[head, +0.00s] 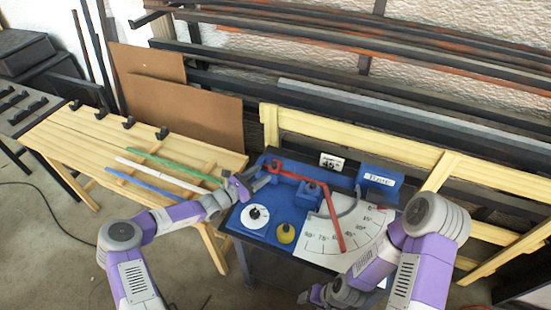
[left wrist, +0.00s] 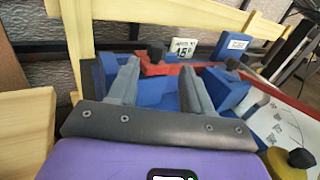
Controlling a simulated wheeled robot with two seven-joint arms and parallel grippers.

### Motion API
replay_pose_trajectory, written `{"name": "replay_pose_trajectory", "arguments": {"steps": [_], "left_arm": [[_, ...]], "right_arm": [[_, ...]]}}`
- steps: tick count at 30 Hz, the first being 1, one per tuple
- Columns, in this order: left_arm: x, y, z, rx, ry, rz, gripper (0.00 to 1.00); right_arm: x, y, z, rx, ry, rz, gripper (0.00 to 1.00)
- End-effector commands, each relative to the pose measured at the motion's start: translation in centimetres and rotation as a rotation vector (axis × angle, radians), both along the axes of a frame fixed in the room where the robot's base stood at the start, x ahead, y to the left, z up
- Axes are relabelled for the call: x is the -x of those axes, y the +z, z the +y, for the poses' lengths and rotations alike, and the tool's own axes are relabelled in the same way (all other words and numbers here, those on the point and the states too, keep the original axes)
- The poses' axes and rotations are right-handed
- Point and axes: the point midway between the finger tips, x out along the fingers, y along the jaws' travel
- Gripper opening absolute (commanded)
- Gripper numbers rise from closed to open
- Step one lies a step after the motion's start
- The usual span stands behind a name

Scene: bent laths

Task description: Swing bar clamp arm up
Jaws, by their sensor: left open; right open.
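On the blue bending jig (head: 272,212) a red bar (head: 299,178) runs right from a small blue block with a dark knob (head: 276,166), then a red length slants down over the angle scale (head: 370,225). I cannot tell which red part is the clamp arm. My left gripper (head: 243,187) is open and empty just left of that block. In the left wrist view its fingers (left wrist: 159,66) point toward a red part (left wrist: 153,68) with a dark knob, beyond them and apart from them. My right gripper (head: 318,295) is open at the jig table's front edge.
A sign reading 45 (head: 332,162) and a blue box (head: 379,181) stand behind. Green (head: 172,163), white (head: 160,172) and blue (head: 145,184) laths lie on the wooden bench.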

Motion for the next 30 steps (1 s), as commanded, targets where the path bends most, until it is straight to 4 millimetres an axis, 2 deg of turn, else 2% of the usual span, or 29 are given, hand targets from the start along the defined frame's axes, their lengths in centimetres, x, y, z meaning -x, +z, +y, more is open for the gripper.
{"name": "replay_pose_trajectory", "arguments": {"steps": [1, 5, 13, 18, 29, 30], "left_arm": [[-0.2, -0.4, 0.2, 0.006, 0.005, -0.002, 0.49], [-0.9, -0.4, -0.4, 0.011, 0.008, -0.004, 0.49], [-3.8, -0.4, -3.5, 0.008, 0.007, -0.003, 0.49], [-5.2, -0.4, -4.7, 0.007, 0.007, -0.003, 0.49], [-5.5, -0.3, -5.1, 0.008, 0.008, -0.001, 0.49], [-5.5, -0.3, -5.1, 0.007, 0.008, -0.001, 0.43]], "right_arm": [[0.1, -0.6, 0.0, 0.000, 0.000, 0.001, 0.65], [0.1, -0.8, 0.0, 0.000, 0.001, 0.002, 0.65], [0.1, -1.9, 0.0, 0.000, 0.000, 0.001, 0.65], [0.1, -2.4, 0.0, 0.000, 0.000, 0.001, 0.65], [0.1, -2.4, 0.0, 0.000, 0.000, 0.001, 0.65], [0.1, -2.4, 0.0, 0.000, 0.000, 0.001, 0.65]]}}
